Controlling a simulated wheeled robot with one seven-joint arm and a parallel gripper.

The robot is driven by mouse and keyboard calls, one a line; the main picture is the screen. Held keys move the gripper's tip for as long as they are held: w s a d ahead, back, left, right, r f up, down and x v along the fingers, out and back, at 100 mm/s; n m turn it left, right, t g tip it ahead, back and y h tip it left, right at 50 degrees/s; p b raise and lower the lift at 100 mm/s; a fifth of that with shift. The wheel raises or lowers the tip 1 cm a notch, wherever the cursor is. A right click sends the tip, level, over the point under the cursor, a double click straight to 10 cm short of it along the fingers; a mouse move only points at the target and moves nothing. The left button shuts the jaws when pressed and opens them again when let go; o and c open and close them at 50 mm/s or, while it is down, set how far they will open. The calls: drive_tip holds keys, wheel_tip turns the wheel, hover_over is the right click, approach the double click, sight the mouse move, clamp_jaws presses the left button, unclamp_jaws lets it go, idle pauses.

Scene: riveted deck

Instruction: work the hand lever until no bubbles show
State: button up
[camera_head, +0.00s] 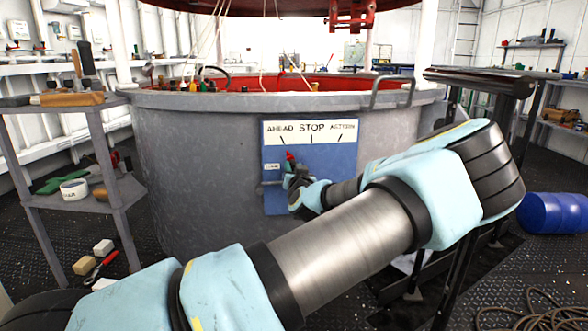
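A hand lever with a red tip (290,157) stands in front of a blue panel (332,168) on the side of a large grey tub. A white plate (312,131) above it reads AHEAD, STOP, ASTERN, with dark marks beneath the words; the red tip lies under the AHEAD side. My gripper (295,182) is at the lever, just below the red tip, seen small and from behind. Its fingers are dark and blend with the lever's lower part, so I cannot tell whether they grip it. No bubbles can be made out.
The grey tub (200,150) fills the middle, with a red inside and a metal rail on its rim. A grey shelf stand (75,195) is at left with tools. A blue drum (555,213) and coiled rope (535,312) lie at right. Small blocks lie on the floor at lower left.

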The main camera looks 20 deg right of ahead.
clamp_jaws()
idle(0.9)
